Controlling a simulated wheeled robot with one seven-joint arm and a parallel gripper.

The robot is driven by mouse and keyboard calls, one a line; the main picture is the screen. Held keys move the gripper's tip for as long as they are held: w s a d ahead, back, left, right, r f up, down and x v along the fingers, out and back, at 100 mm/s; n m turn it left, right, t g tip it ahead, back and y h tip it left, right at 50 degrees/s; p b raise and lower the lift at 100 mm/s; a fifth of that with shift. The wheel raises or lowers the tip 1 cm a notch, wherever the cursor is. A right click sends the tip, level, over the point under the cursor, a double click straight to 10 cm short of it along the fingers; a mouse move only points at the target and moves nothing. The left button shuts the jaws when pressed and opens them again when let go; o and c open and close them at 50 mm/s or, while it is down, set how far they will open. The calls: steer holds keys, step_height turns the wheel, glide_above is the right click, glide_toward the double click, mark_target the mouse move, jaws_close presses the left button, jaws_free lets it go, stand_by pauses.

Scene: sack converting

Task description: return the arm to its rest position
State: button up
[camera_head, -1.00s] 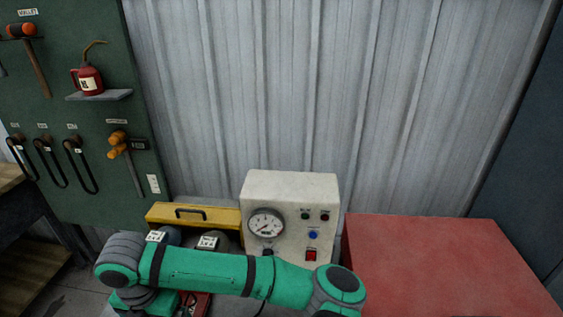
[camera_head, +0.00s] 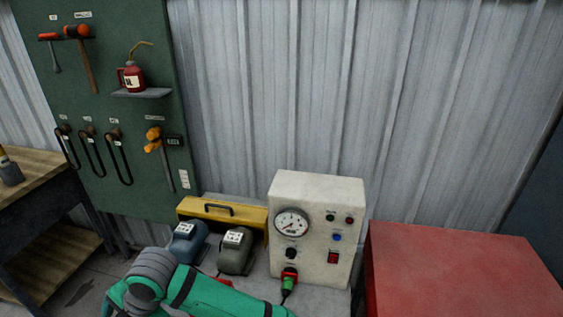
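My green arm (camera_head: 205,294) with dark bands shows at the bottom of the head view, running right and out of the frame's lower edge. My gripper is outside the view, so its fingers and anything in them are hidden. The arm is in front of a white control box (camera_head: 312,232) with a round gauge, small lamps, a blue button and a red switch. A green and red plug (camera_head: 289,281) is at the box's lower front, with a cable running down from it.
A yellow case (camera_head: 222,214) stands behind two dark grey-blue units (camera_head: 236,251) left of the box. A red cabinet top (camera_head: 460,268) is at the right, bare. A tool board (camera_head: 110,110) hangs on the corrugated wall. A wooden bench (camera_head: 38,175) stands at the left.

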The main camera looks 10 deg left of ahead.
steer(key=w+a+r+m+t+y, duration=0.2)
steer(key=a+r+m+t+y, duration=0.1)
steer(key=a+r+m+y, duration=0.55)
steer(key=w+d+f+m+t+h, duration=0.1)
steer(key=w+d+f+m+t, duration=0.1)
steer(key=d+f+m+t, duration=0.5)
steer(key=w+d+f+m+t+h, duration=0.2)
steer(key=w+d+m+t, duration=0.15)
steer(key=d+m, duration=0.6)
steer(key=s+d+f+m+t+h, duration=0.3)
steer(key=s+d+f+m+h, duration=0.3)
steer(key=d, duration=0.4)
steer(key=s+d+f+m+h, duration=0.1)
steer(key=s+d+f+h, duration=0.2)
steer(key=s+d, duration=1.6)
steer(key=shift+s+d+f+m+h, duration=0.2)
steer(key=shift+s+d+m+h, duration=0.15)
steer(key=shift+d+h, duration=0.75)
